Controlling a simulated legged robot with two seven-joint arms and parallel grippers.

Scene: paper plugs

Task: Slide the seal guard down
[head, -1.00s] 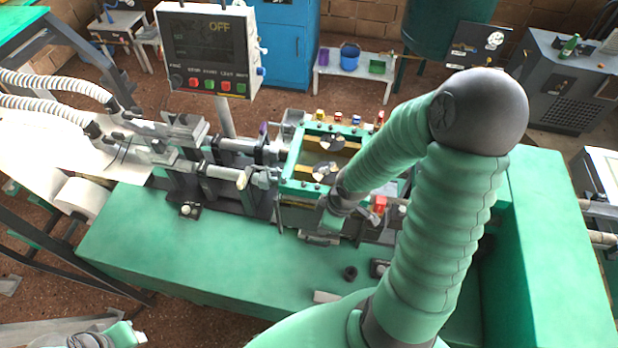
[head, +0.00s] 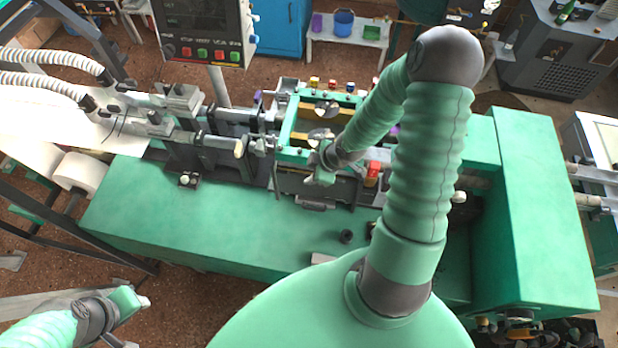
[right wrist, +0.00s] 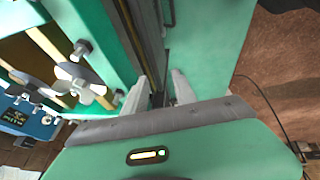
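The seal guard appears to be the green frame (head: 288,128) with yellow bars and round silver knobs, standing up on the machine's middle. In the right wrist view its green edge (right wrist: 112,62) runs along the left, beside a finger. My right gripper (head: 322,178) is at the front edge of this frame. In the right wrist view my right gripper (right wrist: 161,88) has its two fingers apart, with a dark slot and rails between and beyond them. I see nothing held. My left gripper (head: 138,301) is low at the left, away from the machine; its fingers are too small to judge.
A control panel (head: 205,30) stands behind the machine. A red block (head: 372,170) sits right of my right gripper. A small black knob (head: 346,237) lies on the green bench (head: 190,230), whose front left is clear. Paper rolls (head: 80,172) are at the left.

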